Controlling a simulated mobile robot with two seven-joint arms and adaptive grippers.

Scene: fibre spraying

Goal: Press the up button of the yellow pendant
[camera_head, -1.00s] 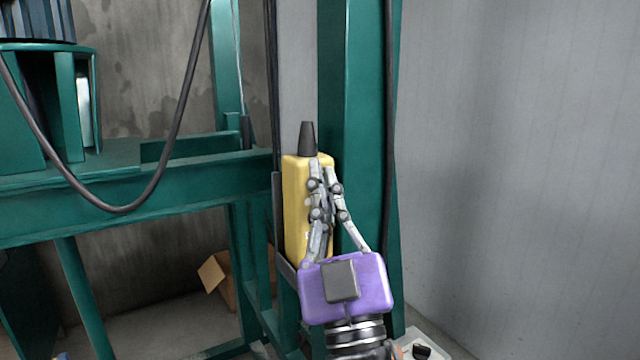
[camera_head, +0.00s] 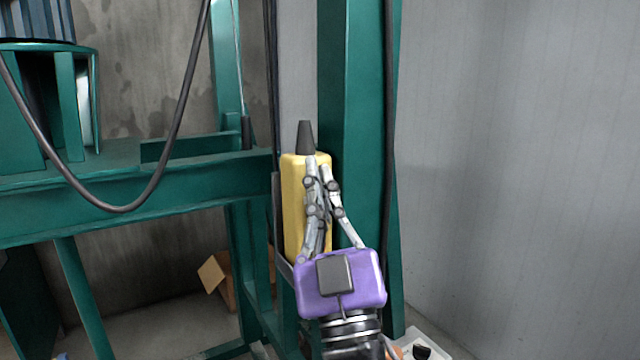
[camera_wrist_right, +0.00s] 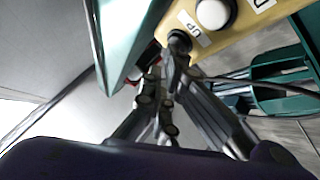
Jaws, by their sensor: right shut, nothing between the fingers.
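The yellow pendant (camera_head: 293,205) hangs upright against the green post in the head view, with a black cable boot on top. My right gripper (camera_head: 317,160) is shut and empty, in front of the pendant's upper part and hiding much of its face. In the right wrist view the pendant (camera_wrist_right: 245,38) shows a white round button (camera_wrist_right: 213,13) beside a label reading UP (camera_wrist_right: 187,19). My right fingertips (camera_wrist_right: 178,45) are close to the pendant near that label; I cannot tell whether they touch it. My left gripper is not in view.
A green post (camera_head: 360,120) stands right behind the pendant. A green beam (camera_head: 130,185) runs to the left, with a black cable (camera_head: 170,150) looping in front. A cardboard box (camera_head: 222,275) lies below. Open space lies before the grey wall (camera_head: 510,150) at right.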

